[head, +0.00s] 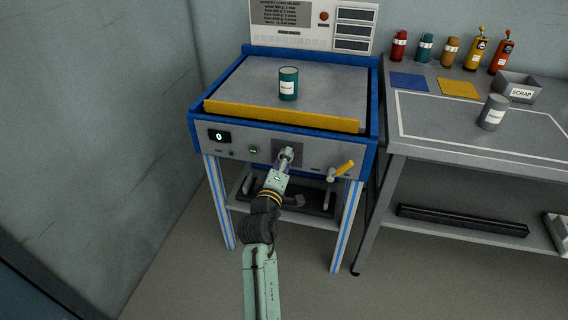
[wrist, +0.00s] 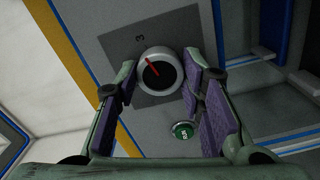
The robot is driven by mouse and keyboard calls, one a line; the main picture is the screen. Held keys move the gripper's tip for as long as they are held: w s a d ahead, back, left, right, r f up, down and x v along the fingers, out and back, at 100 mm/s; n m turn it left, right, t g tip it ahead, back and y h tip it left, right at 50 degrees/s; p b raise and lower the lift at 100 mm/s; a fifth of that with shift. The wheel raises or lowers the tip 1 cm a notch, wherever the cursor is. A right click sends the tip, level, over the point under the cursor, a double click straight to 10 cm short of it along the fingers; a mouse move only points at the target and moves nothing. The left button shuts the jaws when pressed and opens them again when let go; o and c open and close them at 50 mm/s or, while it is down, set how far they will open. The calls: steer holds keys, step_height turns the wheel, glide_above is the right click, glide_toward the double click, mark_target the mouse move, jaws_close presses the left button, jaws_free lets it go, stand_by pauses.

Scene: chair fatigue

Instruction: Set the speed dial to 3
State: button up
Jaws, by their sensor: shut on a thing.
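The speed dial (wrist: 158,72) is a round knob with a pale rim, a dark face and a red pointer line. It sits on a dark grey plate with a "3" (wrist: 167,38) printed beside it. In the wrist view the red line points to the upper left, to the left of the "3". My gripper (wrist: 156,82) has its purple-padded fingers on either side of the dial, shut on it. In the head view my gripper (head: 286,158) is at the bench's front panel (head: 235,144) and covers most of the dial. The panel's display (head: 219,135) seems to read 0.
A green button (wrist: 183,130) is close to the right finger in the wrist view. A yellow-handled lever (head: 343,169) sticks out right of the dial. A teal can (head: 288,84) stands on the bench top behind a yellow bar (head: 280,116). A side table (head: 440,149) stands at right.

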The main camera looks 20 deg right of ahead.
steer(key=shift+m, duration=0.3)
steer(key=o, duration=1.1)
steer(key=shift+o, duration=0.2)
steer(key=shift+s+a, duration=0.1)
steer(key=v, duration=1.1)
steer(key=shift+s+a, duration=0.25)
steer(key=shift+s, duration=0.05)
steer(key=shift+w, duration=0.1)
